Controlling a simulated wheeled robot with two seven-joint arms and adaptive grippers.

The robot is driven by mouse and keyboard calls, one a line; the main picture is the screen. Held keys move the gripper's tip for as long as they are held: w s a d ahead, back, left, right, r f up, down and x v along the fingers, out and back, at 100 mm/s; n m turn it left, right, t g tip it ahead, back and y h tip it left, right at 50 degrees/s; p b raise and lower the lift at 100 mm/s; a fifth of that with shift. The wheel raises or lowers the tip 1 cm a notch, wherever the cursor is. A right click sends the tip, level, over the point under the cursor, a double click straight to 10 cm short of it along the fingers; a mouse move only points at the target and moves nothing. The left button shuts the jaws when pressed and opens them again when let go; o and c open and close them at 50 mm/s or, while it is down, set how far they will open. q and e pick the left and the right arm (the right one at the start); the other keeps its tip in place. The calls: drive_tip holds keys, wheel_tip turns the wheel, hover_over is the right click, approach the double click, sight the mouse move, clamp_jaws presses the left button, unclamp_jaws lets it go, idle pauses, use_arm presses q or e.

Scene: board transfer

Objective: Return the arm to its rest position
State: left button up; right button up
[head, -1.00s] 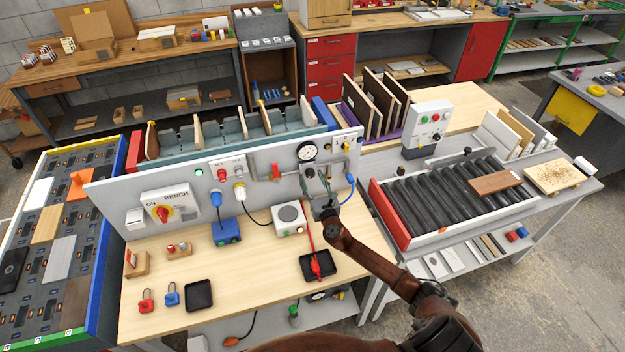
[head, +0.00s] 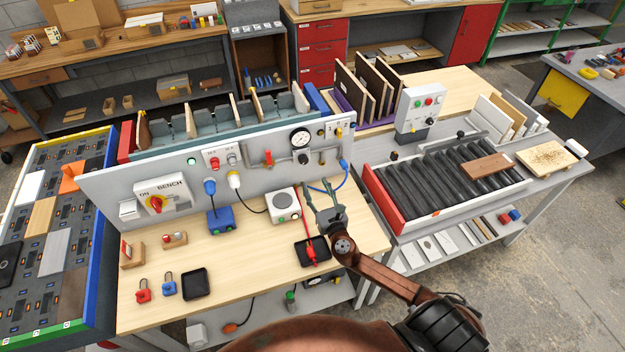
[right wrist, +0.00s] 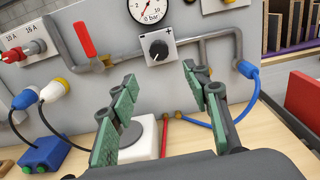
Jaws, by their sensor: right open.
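My right gripper (head: 321,189) is open and empty above the right part of the wooden bench (head: 240,265), in front of the grey upright panel. In the right wrist view its two green-padded fingers (right wrist: 165,95) stand apart with nothing between them. Beyond them are the black knob (right wrist: 158,50) and the pressure gauge (right wrist: 152,8) on the panel. My right arm (head: 385,275) reaches in from the lower right. My left gripper is not in view.
A white device with a round top (head: 284,206) and a black tray (head: 311,251) with a red item stand close to the gripper. A blue hose (head: 347,180) hangs from the panel. A roller conveyor (head: 440,180) lies to the right. The bench's front middle is clear.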

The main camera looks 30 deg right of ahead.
drive_tip(key=shift+s, duration=0.3)
